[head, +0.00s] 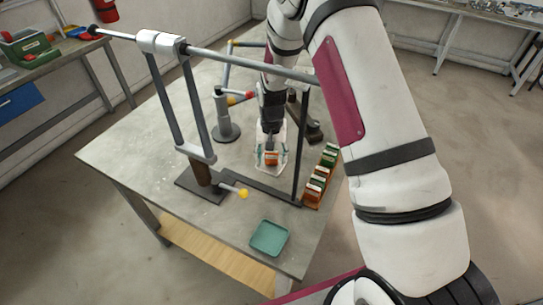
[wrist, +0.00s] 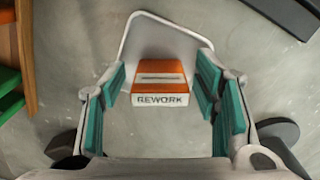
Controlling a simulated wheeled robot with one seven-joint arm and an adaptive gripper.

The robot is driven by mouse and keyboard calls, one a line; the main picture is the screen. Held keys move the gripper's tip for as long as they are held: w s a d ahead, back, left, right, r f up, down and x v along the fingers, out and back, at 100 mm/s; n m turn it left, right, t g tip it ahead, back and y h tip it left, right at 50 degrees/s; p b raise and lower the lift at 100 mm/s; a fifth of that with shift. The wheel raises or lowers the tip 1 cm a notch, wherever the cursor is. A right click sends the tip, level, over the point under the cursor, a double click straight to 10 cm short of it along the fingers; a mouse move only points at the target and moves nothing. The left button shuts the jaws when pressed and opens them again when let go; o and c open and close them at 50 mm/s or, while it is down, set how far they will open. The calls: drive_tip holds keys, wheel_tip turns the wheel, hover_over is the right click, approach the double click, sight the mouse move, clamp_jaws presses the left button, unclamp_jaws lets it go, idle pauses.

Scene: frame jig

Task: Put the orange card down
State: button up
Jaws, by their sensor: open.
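The orange card (wrist: 160,75) has a white edge lettered REWORK and sits between my gripper's teal pads in the wrist view. It also shows small under my gripper in the head view (head: 271,158). A gap shows between the card and the pads on both sides. My gripper (wrist: 164,98) is open around the card, pointing down over the table. A white-rimmed outline (wrist: 170,20) surrounds the far side of the card; I cannot tell whether it is a tray or a marking. My gripper partly hides its near part.
A rack of several green, orange and white cards (head: 320,178) stands right of my gripper. A teal tray (head: 269,238) lies near the front edge. A grey metal frame with uprights (head: 196,110) and a yellow-knobbed lever (head: 243,193) stands at left. A round-based post (head: 225,130) stands behind.

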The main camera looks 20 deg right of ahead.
wheel_tip(320, 180, up, 12)
drive_tip(key=b, duration=0.1)
drive_tip(key=shift+r+b, duration=0.15)
drive_tip(key=shift+b, duration=0.15)
idle(0.6)
